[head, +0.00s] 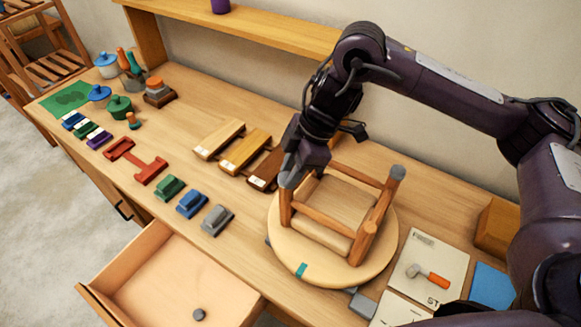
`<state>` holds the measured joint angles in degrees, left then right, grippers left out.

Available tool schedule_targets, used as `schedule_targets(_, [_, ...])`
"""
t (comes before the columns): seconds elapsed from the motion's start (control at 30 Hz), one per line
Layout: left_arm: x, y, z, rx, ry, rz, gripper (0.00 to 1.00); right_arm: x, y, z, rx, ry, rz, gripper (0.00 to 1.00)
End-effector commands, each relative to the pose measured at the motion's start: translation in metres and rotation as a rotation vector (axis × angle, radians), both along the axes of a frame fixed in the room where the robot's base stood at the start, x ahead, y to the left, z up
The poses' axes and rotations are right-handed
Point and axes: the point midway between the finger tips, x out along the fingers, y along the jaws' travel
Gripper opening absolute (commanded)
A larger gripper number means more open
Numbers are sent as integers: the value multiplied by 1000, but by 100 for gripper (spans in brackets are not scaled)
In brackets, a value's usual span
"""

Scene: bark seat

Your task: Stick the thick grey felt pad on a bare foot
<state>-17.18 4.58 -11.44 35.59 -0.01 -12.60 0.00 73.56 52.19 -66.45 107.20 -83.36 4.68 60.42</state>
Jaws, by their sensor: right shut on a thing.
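A small wooden stool (362,243) rests upside down with its feet up. The foot at the back right (397,172) carries a grey cap-like pad. The front foot looks bare and brown. My right gripper (289,179) is at the top of the left leg (285,208), shut on a small grey piece that looks like the felt pad; the fingers hide most of it. I cannot tell if it touches the foot. The remaining foot is hidden behind the gripper. Another small grey pad (199,314) lies in the open drawer. My left gripper is out of view.
The stool stands on a round wooden turntable (330,271) with a teal mark. Wooden sample blocks (219,138), coloured blocks (191,204) and a red holder (150,170) lie to the left. An open drawer (150,277) juts out in front. Printed sheets (437,258) lie at right.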

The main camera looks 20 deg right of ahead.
Motion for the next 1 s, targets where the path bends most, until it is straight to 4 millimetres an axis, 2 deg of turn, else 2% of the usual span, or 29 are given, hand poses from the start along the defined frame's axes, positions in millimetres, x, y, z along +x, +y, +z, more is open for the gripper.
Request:
schedule_targets(0.57, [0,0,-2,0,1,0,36,0,0,-6,0,0,-1,7])
schedule_targets(0.6, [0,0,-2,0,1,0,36,0,0,-5,0,0,-1,31])
schedule_targets(0.77, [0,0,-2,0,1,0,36,0,0,-5,0,0,0,52])
schedule_targets(0.97, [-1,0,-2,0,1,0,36,0,0,-5,0,0,0,54])
schedule_targets(1.0, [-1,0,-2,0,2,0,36,0,0,-5,0,0,0,57])
